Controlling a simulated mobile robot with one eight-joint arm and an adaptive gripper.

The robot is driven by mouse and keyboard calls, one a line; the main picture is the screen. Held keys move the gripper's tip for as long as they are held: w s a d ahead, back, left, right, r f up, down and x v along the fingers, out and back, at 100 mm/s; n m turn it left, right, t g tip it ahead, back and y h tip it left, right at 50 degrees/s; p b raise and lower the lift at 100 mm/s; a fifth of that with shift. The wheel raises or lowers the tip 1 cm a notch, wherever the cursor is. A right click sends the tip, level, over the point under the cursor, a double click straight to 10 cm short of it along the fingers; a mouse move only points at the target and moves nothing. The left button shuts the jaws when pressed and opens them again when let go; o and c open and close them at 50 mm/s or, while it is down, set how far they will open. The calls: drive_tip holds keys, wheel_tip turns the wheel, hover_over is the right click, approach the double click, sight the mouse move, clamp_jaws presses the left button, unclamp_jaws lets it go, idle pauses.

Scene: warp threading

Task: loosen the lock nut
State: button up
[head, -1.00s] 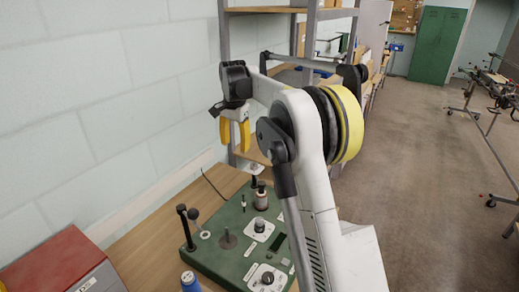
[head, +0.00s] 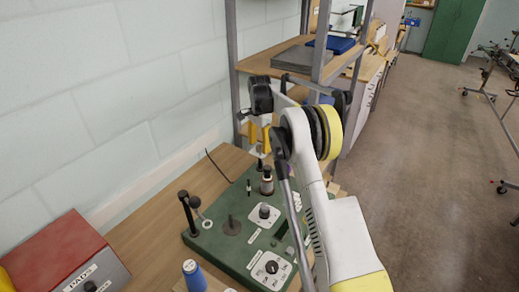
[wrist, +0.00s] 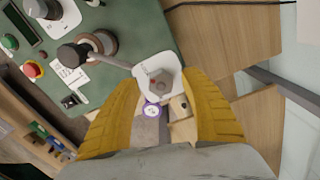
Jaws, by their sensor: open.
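My gripper (head: 257,137) is over the far end of the green panel (head: 212,242) in the head view, pointing down. In the wrist view its two yellow fingers (wrist: 162,112) are spread apart, with nothing held between them. A grey nut-like block (wrist: 164,80), which looks like the lock nut, sits on a white plate (wrist: 146,66) on the green panel. It lies ahead of the gap between the fingertips. I cannot tell whether the fingers are level with it. A thin rod runs from it toward a dark knob (wrist: 75,54). In the head view I cannot make out the nut near the gripper.
The panel carries a dark post (head: 187,212), a dark-capped cylinder (head: 267,182) and dials (head: 272,267). A shelf rack (head: 285,66) rises beyond, and the wall is on the left.

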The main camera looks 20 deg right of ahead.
drive_tip(key=shift+f, duration=0.65)
clamp_jaws()
